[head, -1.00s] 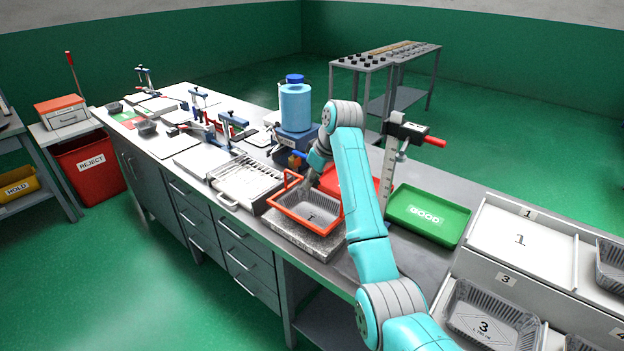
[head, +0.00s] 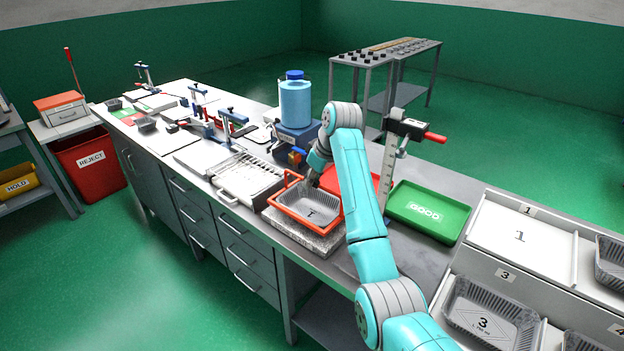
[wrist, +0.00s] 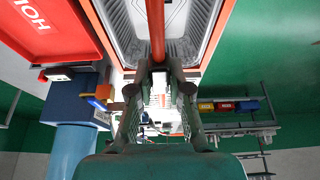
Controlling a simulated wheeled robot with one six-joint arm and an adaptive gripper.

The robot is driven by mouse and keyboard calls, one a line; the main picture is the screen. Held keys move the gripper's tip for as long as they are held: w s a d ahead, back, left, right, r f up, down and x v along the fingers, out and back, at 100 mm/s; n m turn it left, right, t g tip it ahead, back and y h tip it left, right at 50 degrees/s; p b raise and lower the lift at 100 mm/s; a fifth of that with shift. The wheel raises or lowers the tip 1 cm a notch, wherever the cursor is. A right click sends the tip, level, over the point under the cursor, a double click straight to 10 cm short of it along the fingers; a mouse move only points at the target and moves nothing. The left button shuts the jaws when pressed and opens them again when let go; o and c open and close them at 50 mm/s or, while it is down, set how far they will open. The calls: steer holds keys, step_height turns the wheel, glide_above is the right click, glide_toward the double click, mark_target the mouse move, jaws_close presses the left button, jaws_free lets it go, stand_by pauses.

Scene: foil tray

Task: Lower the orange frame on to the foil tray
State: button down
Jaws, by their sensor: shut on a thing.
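The orange frame (head: 285,211) is a rectangular ring with a raised handle. It lies around the rim of the foil tray (head: 318,211), close to level. The head view does not show clearly whether it touches the rim all round. The grey ribbed tray is on a speckled stone block (head: 318,243). My gripper (head: 313,181) is above the frame's far side, partly hidden by my arm in the head view. In the wrist view my gripper (wrist: 159,72) is shut on the orange handle bar (wrist: 157,35), with the tray's inside (wrist: 192,40) beyond it.
A red tray (head: 357,181) is just behind the frame and a green GOOD tray (head: 428,211) to its right. A gauge stand (head: 398,150) rises between them. A white slatted fixture (head: 247,180) is close on the left. A blue bottle (head: 295,105) stands behind.

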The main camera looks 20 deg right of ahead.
mark_target(314, 186)
steer(key=shift+f, duration=1.85)
stand_by(1.1)
steer(key=c, duration=1)
jaws_free()
steer(key=v, duration=0.7)
steer(key=shift+s+d+r, duration=0.1)
steer(key=shift+r, duration=0.1)
